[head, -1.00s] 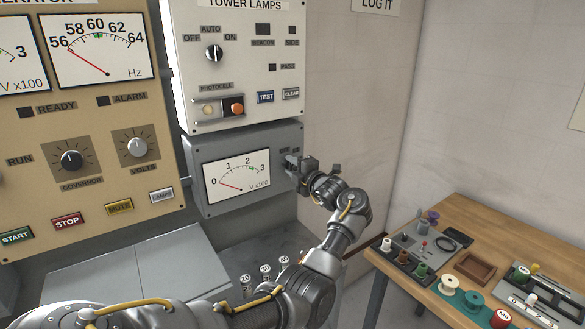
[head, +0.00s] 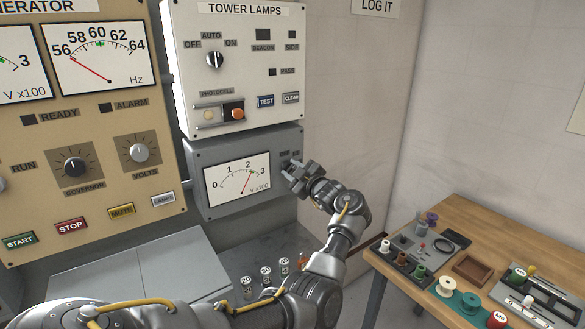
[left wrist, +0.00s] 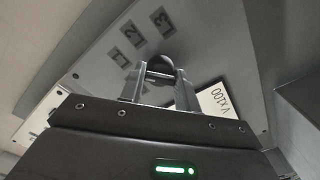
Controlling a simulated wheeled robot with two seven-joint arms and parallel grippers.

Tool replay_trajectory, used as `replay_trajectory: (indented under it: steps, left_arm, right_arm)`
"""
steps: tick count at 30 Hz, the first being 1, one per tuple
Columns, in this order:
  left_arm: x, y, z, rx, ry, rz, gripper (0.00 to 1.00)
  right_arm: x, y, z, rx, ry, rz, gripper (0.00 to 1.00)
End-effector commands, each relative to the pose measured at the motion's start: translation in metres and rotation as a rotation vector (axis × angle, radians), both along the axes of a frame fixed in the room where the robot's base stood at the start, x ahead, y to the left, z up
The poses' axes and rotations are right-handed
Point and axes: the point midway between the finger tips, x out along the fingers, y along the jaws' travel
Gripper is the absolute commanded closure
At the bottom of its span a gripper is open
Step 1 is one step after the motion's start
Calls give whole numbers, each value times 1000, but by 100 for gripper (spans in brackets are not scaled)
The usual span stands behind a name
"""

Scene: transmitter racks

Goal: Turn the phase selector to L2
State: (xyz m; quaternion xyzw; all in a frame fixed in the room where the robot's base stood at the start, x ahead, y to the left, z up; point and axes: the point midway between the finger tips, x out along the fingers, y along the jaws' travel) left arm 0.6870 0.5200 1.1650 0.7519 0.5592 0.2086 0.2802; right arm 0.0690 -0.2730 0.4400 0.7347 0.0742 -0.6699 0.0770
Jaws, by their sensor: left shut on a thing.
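The phase selector is a dark round knob (left wrist: 160,66) on the grey meter box (head: 197,158). In the left wrist view its far edge shows between the two fingers of my left gripper (left wrist: 158,80), which is shut on it. In the head view my left gripper (head: 290,170) covers the knob at the box's right side. The box's voltmeter (head: 238,180) has its needle between 2 and 3. My right gripper is not in view.
The tower lamps panel (head: 247,115) is directly above the meter box. The tan generator panel (head: 105,185) stands to the left. A wooden table (head: 458,211) with spools and trays is at the right. Several small labelled cylinders (head: 265,274) stand below the box.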

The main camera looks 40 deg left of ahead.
Motion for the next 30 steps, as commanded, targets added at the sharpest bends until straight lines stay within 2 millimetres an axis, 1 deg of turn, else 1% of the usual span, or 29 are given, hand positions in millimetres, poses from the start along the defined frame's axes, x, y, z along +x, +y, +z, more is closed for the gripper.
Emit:
replay_trajectory:
  steps: [1,15,24,30]
  left_arm:
    - [0,0,2,11,44,-1,91]
    - [0,0,2,133,447,-1,91]
    - [0,0,1,184,612,0,91]
    - [0,0,0,200,666,0,91]
  right_arm:
    - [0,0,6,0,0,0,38]
    - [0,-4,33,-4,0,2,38]
    - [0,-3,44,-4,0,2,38]
    - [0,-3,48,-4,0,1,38]
